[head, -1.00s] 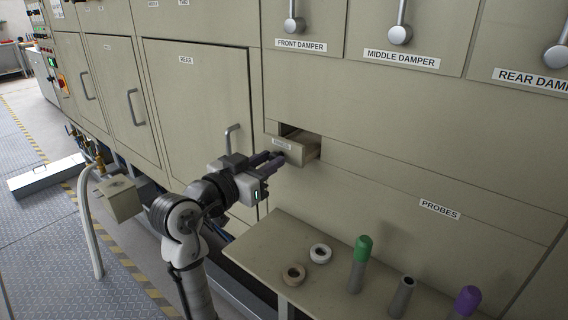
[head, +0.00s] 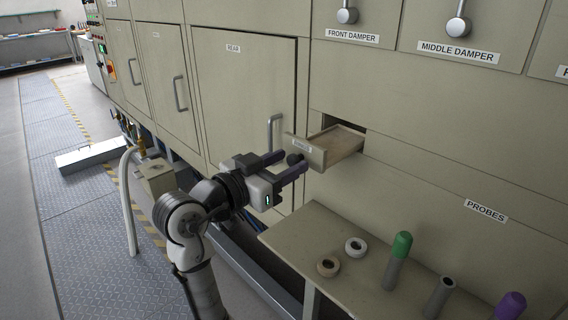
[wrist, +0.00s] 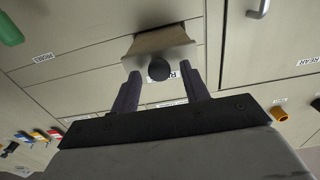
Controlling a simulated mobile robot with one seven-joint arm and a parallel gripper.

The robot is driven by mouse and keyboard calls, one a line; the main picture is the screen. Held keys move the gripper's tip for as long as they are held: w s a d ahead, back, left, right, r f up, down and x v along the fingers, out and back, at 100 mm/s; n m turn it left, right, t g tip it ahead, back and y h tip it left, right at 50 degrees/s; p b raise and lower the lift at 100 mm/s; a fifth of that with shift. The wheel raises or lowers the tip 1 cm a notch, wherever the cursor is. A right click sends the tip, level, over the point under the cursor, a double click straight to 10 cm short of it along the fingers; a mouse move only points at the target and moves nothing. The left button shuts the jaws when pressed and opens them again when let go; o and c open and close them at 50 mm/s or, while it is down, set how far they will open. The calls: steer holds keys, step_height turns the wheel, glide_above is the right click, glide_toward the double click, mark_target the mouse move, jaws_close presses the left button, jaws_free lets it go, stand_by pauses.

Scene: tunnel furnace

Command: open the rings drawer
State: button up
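The small beige drawer (head: 337,147) stands pulled out of its slot in the furnace front, its inside showing from above. The small label on its face is too small to read. A round dark knob (head: 294,158) sits on that face; it also shows in the wrist view (wrist: 159,69). My gripper (head: 290,164) is open in front of the drawer. In the wrist view its two fingers (wrist: 162,82) stand apart, with the knob between them near the tips and a visible gap on both sides.
The REAR door (head: 240,100) is shut. Floor at left is mostly clear.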

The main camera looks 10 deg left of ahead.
steer(key=b+v, duration=0.2)
steer(key=v, duration=1.2)
steer(key=shift+b, duration=0.4)
steer(key=shift+r, duration=0.1)
